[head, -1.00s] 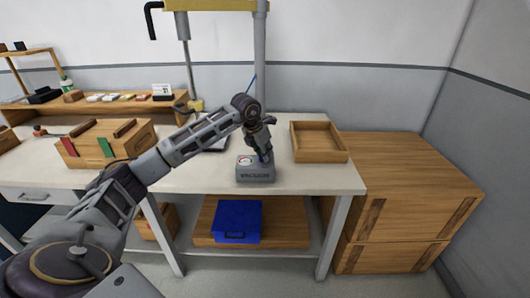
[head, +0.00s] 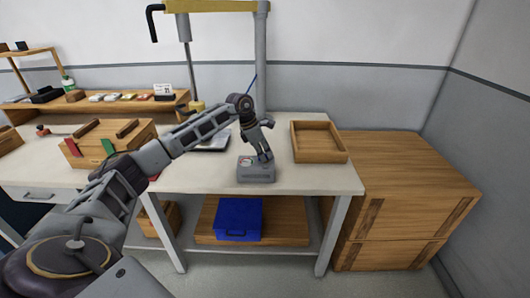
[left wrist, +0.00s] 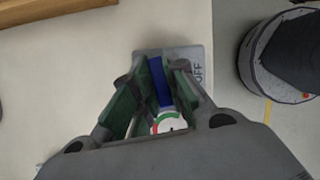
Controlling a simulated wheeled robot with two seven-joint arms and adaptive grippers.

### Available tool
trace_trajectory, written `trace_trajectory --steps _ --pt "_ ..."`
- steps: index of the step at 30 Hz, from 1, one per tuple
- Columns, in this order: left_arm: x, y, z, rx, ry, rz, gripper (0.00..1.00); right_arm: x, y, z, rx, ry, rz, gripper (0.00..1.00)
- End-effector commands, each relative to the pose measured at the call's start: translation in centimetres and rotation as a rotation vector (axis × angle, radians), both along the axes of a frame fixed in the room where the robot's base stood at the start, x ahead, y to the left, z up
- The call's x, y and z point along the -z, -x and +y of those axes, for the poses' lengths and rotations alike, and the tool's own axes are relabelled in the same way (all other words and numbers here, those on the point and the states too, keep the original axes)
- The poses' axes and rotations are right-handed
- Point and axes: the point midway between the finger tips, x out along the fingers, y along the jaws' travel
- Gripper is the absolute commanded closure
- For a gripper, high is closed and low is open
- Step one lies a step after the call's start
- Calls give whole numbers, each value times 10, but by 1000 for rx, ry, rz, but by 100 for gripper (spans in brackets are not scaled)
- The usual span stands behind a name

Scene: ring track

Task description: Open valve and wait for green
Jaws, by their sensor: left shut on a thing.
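The grey valve box (head: 256,175) stands near the front edge of the workbench, right of its middle. It has a white round gauge (head: 246,162) on top, with green and red arcs in the left wrist view (left wrist: 168,124). The needle reading is too small to tell. My left gripper (head: 264,156) is over the box, its fingers shut on the blue valve handle (left wrist: 160,80). The handle lies between the green finger pads in the left wrist view and is mostly hidden in the head view. Part of a label reading "OFF" shows on the box. My right gripper is not in view.
A wooden tray (head: 318,153) sits to the right of the box on the workbench (head: 215,178). A wooden toolbox (head: 112,152) is at the left. A blue bin (head: 239,219) is on the lower shelf. Wooden crates (head: 395,195) stand at the right.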

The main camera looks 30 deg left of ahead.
Motion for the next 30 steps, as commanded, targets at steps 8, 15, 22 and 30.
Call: trace_trajectory --steps 8,15,22,30 --pt "-2 -1 1 135 0 -2 100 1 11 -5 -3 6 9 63" --pt "-2 -2 1 196 0 -3 100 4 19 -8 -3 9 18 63" --pt "-1 -2 1 210 -1 -3 100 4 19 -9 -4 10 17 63" --pt "-1 -2 1 210 -2 -3 83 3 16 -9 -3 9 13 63"
